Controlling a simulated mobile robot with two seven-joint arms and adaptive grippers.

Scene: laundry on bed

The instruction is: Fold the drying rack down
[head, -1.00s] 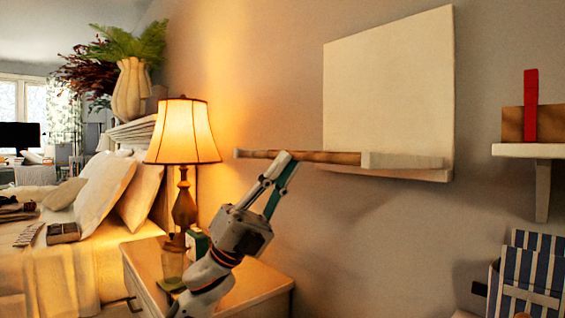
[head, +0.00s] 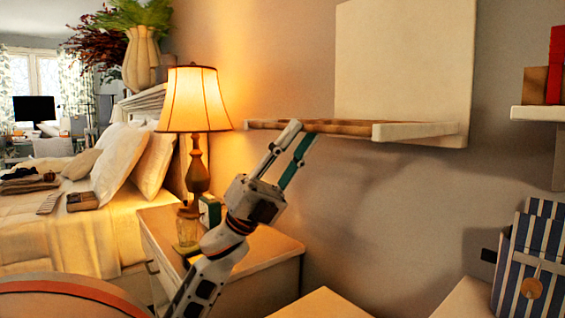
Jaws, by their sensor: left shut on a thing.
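The drying rack is a pale flat panel (head: 403,60) on the wall with a folding frame (head: 420,131) standing out from its lower edge. The frame is seen nearly edge-on and lies about level, with a wooden bar (head: 345,127) reaching left towards the lamp. My left gripper (head: 303,130) reaches up from below and is shut on the wooden bar. The fingertips are partly hidden against the bar. My right gripper is out of view.
A lit lamp (head: 196,100) stands on the nightstand (head: 262,252) with a glass jar (head: 187,228), close beside my left arm. The wall below the rack is clear.

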